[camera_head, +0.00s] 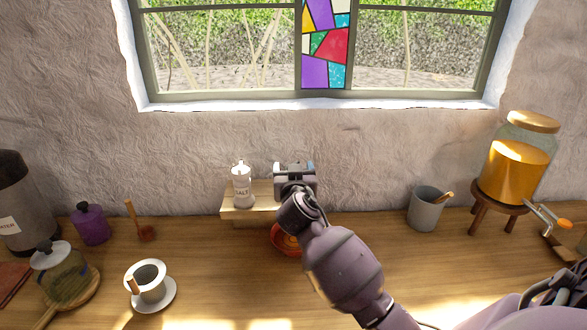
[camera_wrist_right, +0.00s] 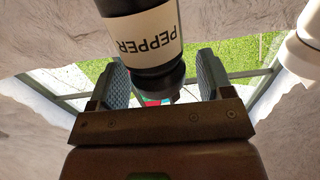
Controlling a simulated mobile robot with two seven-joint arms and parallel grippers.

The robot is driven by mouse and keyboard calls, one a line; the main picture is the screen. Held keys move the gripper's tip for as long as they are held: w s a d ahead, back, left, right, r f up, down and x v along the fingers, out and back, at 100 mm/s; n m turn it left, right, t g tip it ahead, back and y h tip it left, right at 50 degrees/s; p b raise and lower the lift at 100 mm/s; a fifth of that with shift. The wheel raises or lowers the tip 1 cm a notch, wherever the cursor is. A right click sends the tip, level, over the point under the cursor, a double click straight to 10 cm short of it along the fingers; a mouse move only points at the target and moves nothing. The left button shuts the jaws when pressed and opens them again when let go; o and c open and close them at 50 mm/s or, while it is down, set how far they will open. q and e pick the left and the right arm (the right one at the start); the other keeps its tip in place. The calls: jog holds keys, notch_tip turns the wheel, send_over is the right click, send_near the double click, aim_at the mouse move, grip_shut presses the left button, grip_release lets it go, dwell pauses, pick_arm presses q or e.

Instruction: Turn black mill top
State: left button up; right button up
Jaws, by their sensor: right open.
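The black pepper mill shows in the right wrist view (camera_wrist_right: 150,60), upside down there, with a white PEPPER label. Its dark top (camera_wrist_right: 160,85) lies between the two finger pads of my right gripper (camera_wrist_right: 164,82), with a gap visible on each side. My right gripper (camera_head: 294,174) is open over the right end of a small wooden stand (camera_head: 240,213) in the head view. There the gripper and wrist hide the black mill. My left gripper is in neither view.
A white salt mill (camera_head: 242,188) stands on the stand just left of my gripper. An orange-red round thing (camera_head: 286,240) is partly hidden under my arm. A grey cup (camera_head: 426,209) and a juice jar (camera_head: 516,170) stand to the right. The wall is close behind.

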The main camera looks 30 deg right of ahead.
jog(key=shift+w+d, duration=0.1)
jog(key=shift+w, duration=0.05)
jog(key=c, duration=0.9)
jog(key=shift+f+m+g+h+b, duration=0.2)
jog(key=shift+m+g+h+b, duration=0.25)
jog(key=shift+h+b, duration=0.35)
jog(key=m+g+h+b, duration=0.4)
jog(key=b, duration=0.2)
jog(key=shift+w+f+g, duration=0.1)
jog(key=shift+g, duration=0.25)
jog(key=shift+r+m+g+h+b, duration=0.2)
jog(key=shift+m+g+h+b, duration=0.25)
jog(key=shift+m+g+h, duration=0.1)
jog(key=shift+r+g, duration=0.1)
jog(key=shift+g, duration=0.15)
jog(key=o, duration=0.9)
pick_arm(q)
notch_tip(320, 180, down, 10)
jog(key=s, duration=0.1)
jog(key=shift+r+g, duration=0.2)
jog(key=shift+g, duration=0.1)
